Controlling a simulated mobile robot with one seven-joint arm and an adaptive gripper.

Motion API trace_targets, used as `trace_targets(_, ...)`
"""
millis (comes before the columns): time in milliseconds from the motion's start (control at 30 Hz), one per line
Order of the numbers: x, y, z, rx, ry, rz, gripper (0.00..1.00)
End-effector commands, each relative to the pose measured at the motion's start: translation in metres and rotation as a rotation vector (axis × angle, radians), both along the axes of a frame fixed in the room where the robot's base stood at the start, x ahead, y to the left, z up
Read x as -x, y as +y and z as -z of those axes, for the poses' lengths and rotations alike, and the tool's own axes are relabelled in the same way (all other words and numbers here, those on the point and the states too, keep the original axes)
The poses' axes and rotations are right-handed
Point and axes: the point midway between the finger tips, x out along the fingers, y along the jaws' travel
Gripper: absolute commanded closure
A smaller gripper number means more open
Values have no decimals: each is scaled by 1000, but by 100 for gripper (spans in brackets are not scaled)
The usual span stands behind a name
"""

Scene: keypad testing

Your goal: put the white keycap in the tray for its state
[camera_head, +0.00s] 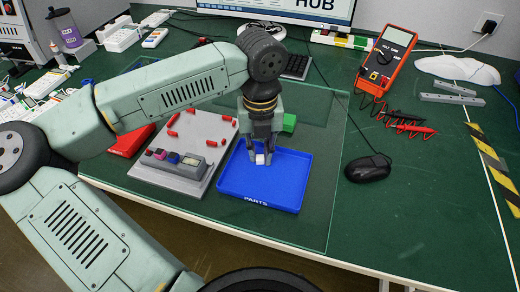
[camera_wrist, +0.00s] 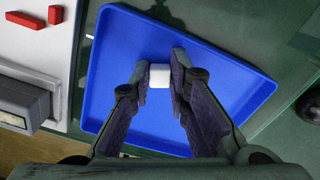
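The white keycap (camera_head: 260,159) is between the two fingertips of my gripper (camera_head: 259,155). In the wrist view the keycap (camera_wrist: 160,76) touches both fingers of my gripper (camera_wrist: 160,72), which is shut on it. The blue tray (camera_head: 290,185), marked PARTS on its front rim, lies under my gripper; it fills the middle of the wrist view (camera_wrist: 115,60). The keycap is over the tray's inside, toward its left part in the head view. I cannot tell whether it touches the tray floor.
A grey test board (camera_head: 160,185) with red pieces, coloured keys and a small meter lies left of the tray. A red tray (camera_head: 130,143) is partly hidden by my arm.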

Motion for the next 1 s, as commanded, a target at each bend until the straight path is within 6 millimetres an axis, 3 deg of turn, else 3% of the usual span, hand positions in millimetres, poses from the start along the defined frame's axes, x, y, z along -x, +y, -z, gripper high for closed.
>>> trace_targets(300,0,0,0,0,0,0,64)
trace_targets(700,0,0,-8,0,-1,0,64)
trace_targets(1000,-1,0,-68,-1,-4,-1,64)
